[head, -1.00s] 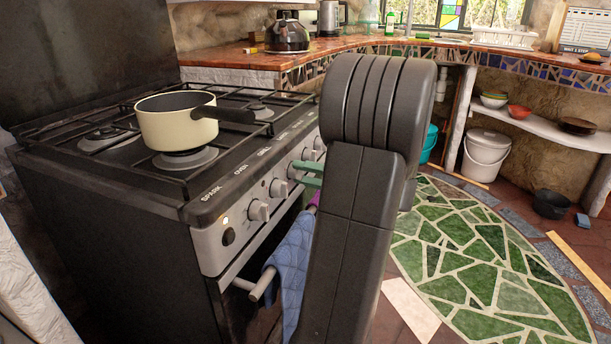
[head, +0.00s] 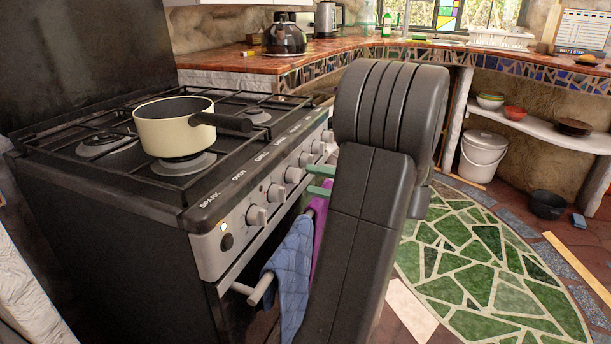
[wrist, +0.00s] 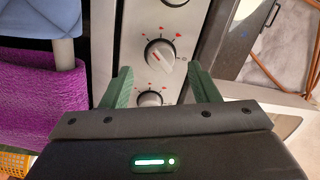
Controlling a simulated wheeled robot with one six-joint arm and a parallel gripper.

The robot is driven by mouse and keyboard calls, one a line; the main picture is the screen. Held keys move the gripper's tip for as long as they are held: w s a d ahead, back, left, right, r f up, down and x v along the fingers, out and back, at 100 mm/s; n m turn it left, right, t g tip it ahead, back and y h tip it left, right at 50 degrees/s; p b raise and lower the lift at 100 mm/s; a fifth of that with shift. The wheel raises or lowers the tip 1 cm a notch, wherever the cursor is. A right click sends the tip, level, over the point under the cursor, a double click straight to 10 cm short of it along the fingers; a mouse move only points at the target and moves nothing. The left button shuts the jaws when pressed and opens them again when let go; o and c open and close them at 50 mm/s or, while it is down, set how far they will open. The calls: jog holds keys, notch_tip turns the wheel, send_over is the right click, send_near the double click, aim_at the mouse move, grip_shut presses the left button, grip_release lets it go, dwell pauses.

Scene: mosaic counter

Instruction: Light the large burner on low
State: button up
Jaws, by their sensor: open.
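The black gas stove (head: 110,215) stands at left in the head view, with a row of silver knobs (head: 257,215) along its front panel. No flame shows on the visible burners; one burner (head: 183,163) lies under a cream saucepan (head: 168,132). My gripper's green fingers (head: 320,180) are in front of the knobs toward the right end of the row, partly hidden by my arm. In the wrist view my open, empty gripper (wrist: 161,84) has a finger on either side. One knob (wrist: 160,56) is just beyond the fingertips; another knob (wrist: 150,98) is between the fingers, partly covered by the gripper body.
A blue cloth (head: 290,265) and a purple cloth (head: 320,225) hang on the oven rail (head: 263,290) below the knobs. A mosaic counter (head: 300,66) curves behind. The green-patterned floor (head: 480,260) at right is clear.

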jog(key=p+v, duration=0.2)
jog(key=v, duration=0.8)
grip_shut()
dwell(1.4)
